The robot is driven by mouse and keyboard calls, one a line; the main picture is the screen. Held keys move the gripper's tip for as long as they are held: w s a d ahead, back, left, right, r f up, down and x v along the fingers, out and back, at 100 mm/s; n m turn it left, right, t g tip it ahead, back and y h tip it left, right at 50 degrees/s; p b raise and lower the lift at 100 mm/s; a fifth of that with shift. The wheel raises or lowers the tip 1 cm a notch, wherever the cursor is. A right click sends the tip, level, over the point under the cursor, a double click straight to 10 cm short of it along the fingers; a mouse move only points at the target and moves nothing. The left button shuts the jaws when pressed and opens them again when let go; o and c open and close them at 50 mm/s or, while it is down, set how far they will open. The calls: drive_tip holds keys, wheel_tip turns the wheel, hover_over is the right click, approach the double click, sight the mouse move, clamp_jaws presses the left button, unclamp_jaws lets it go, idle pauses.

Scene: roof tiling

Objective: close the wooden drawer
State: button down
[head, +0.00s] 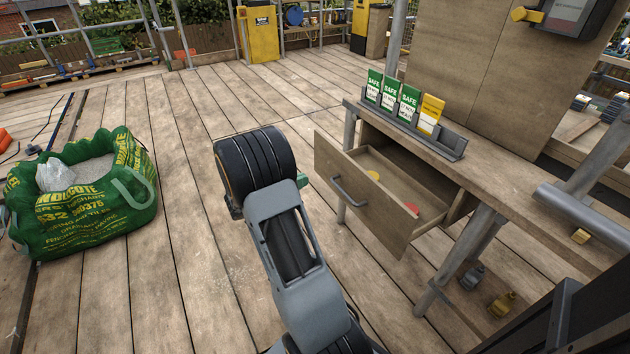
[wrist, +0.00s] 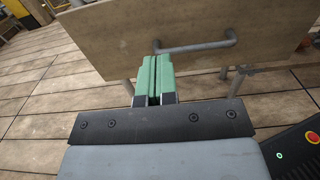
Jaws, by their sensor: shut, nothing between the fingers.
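The wooden drawer (head: 352,200) stands pulled well out from under the wooden bench top (head: 455,165) in the head view. Its grey bar handle (head: 350,191) is on the front panel. A yellow piece (head: 373,176) and a red piece (head: 412,208) lie inside. In the wrist view, the drawer front (wrist: 130,35) fills the upper part, with the handle (wrist: 198,46) just beyond the fingertips. My gripper (wrist: 157,62) has its green fingers together, empty, pointing at the panel near the handle's left end. I cannot tell if they touch it. In the head view, my arm mostly hides the gripper (head: 302,180).
A rack of green and yellow tags (head: 415,132) stands on the bench top. Metal legs (head: 462,250) support the bench. A green bulk bag (head: 85,215) stands at left.

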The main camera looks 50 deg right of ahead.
sight(344, 164)
drive_tip(key=b+x, duration=0.3)
drive_tip(key=x, duration=1)
drive_tip(key=shift+a, duration=0.1)
drive_tip(key=shift+s, duration=0.1)
